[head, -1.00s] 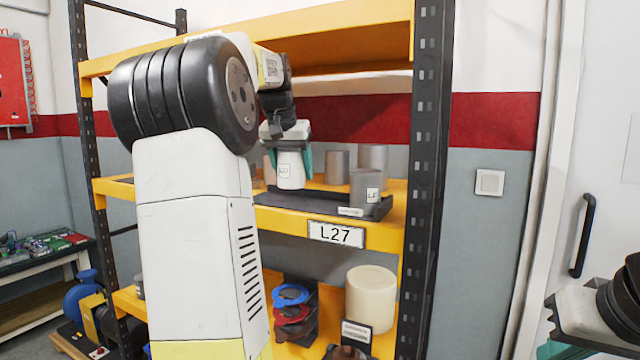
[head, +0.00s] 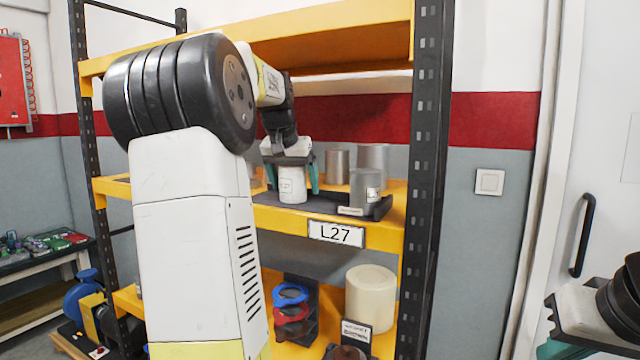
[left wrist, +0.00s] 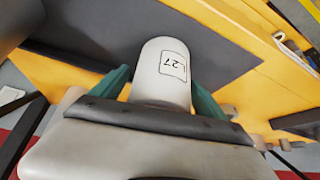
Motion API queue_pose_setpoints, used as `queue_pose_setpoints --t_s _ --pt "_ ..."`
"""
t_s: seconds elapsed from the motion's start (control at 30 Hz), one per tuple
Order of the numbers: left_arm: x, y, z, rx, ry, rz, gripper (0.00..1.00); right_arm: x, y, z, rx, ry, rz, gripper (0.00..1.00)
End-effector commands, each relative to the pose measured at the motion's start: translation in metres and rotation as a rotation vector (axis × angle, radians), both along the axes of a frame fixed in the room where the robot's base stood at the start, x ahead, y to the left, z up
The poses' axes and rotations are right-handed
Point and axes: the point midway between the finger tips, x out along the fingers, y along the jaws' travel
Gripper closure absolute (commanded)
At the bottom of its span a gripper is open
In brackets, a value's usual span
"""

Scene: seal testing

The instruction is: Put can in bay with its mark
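A white can (head: 293,184) stands upright on the dark tray (head: 325,206) on the yellow middle shelf. Its label reads L27 in the left wrist view (left wrist: 172,66), like the white plate (head: 336,233) on the shelf's front edge. My left gripper (head: 292,184) is around the can from above, its teal fingers spread to either side with a narrow gap visible. The fingers also show in the left wrist view (left wrist: 158,84). My right gripper (head: 552,350) is only partly in view at the lower right edge, and its fingertips are cut off.
Grey cylinders stand to the right of the can: a labelled one (head: 365,188) in front and two behind (head: 338,166). A black rack post (head: 425,180) rises at the right. The lower shelf holds a cream cylinder (head: 371,298) and blue and red rings (head: 291,294).

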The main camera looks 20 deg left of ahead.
Motion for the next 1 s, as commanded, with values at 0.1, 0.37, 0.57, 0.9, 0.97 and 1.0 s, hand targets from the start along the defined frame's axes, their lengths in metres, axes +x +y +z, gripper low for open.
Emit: queue_pose_setpoints --t_s 0.1,0.37,0.57,0.9,0.97,1.0 --pt "0.0 0.0 0.0 0.0 0.0 0.0 0.16 0.0 0.0 0.0 0.0 0.0 0.0 1.0" --pt "-0.009 -0.001 0.019 0.001 -0.002 0.0 0.16 0.0 0.0 0.0 0.0 0.0 0.0 1.0" --pt "-0.03 -0.004 0.058 0.0 -0.004 0.0 0.16 0.0 0.0 0.0 0.0 0.0 0.0 1.0" --pt "-0.056 -0.007 0.102 0.0 -0.001 0.0 0.16 0.0 0.0 0.0 0.0 0.0 0.0 1.0" --pt "-0.058 -0.007 0.105 0.0 0.0 0.0 0.16 0.0 0.0 0.0 0.0 0.0 0.0 1.0" --pt "-0.059 -0.007 0.106 0.0 0.0 0.0 0.16 0.0 0.0 0.0 0.0 0.0 0.0 1.0"
